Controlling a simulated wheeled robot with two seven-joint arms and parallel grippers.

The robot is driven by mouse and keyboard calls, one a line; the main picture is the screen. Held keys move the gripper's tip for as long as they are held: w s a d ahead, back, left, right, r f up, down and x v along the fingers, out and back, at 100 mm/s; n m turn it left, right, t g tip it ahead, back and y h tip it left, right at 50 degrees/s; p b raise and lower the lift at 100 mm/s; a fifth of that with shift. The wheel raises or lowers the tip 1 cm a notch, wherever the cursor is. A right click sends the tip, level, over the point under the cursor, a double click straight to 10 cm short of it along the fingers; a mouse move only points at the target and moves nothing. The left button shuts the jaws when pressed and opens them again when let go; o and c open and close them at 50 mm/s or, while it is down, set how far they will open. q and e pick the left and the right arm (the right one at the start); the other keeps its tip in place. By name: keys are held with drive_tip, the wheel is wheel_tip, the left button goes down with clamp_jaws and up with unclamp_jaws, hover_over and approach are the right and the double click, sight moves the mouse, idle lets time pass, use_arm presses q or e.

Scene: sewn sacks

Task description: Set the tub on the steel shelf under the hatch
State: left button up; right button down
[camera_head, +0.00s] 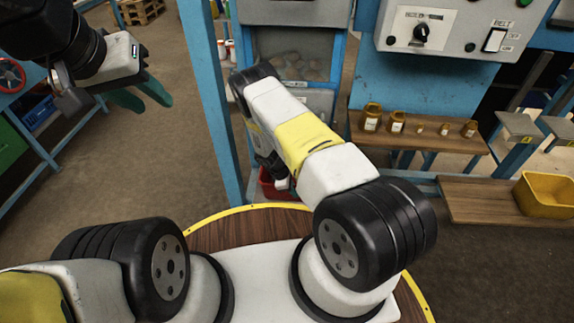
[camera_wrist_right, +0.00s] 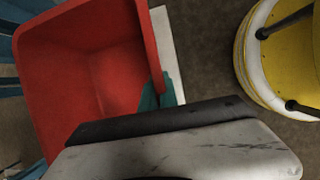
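The red tub (camera_wrist_right: 85,65) fills the left of the right wrist view, its open inside facing the camera. In the head view only a small part of the red tub (camera_head: 277,187) shows, low beside the blue frame, behind my right arm. My right gripper (camera_wrist_right: 158,95) has its teal fingers on either side of the tub's rim and looks shut on it. My right arm hides this gripper in the head view. My left gripper (camera_head: 140,97) is empty, its teal fingers apart, over bare floor. A grey steel unit (camera_head: 318,105) stands in the blue frame; I cannot tell its shelf surface clearly.
A blue post (camera_head: 212,100) stands left of the steel unit. A wooden shelf (camera_head: 440,140) with several amber jars (camera_head: 397,122) is at right. A yellow tub (camera_head: 545,194) sits on a lower wooden board (camera_head: 480,200). A control box (camera_head: 450,30) hangs above. Open floor lies at left.

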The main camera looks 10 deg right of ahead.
drive_tip(key=c, duration=1.6)
unclamp_jaws()
drive_tip(key=shift+f, duration=0.1)
drive_tip(key=shift+c, duration=0.2)
drive_tip(key=v, duration=1.2)
